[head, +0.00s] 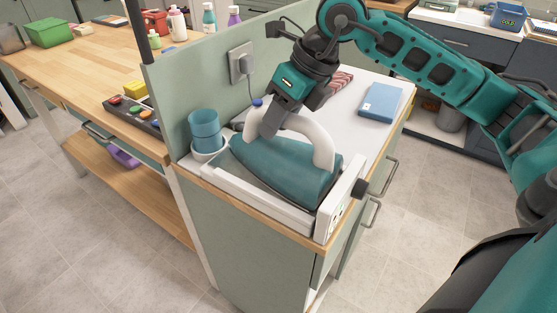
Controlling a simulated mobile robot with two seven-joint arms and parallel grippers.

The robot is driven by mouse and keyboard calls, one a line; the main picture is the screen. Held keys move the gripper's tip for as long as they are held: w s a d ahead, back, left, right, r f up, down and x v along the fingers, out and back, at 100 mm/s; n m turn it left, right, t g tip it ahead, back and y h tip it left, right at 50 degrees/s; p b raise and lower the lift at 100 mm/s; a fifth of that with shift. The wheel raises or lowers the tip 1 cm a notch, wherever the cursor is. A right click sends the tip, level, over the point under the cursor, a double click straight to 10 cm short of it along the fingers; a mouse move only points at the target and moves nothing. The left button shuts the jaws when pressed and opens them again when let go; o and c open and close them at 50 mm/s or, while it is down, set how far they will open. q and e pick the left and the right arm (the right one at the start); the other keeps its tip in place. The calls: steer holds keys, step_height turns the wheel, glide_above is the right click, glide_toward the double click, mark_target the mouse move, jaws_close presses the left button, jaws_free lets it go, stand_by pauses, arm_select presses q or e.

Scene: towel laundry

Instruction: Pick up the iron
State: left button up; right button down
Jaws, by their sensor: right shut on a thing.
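The iron (284,170) has a teal body and a white arched handle. It sits on a white base (265,200) on the cabinet top, near its front edge. My right gripper (268,128) comes down from above and is shut on the left part of the handle. The fingers hide that part of the handle. I cannot tell whether the iron is lifted off the base. My left gripper is not in view.
A teal cup (205,131) stands left of the iron. A blue box (381,102) and a red striped cloth (341,82) lie farther back on the white top. A green partition (190,85) with a wall socket (240,62) borders the left side. A wooden table (85,72) stands beyond it.

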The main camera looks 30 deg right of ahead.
steer(key=shift+w+r, duration=0.1)
steer(key=shift+r, duration=0.35)
step_height(320, 180, up, 19)
steer(key=p, duration=0.3)
steer(key=shift+r, duration=0.15)
steer(key=c, duration=1.3)
jaws_free()
jaws_close()
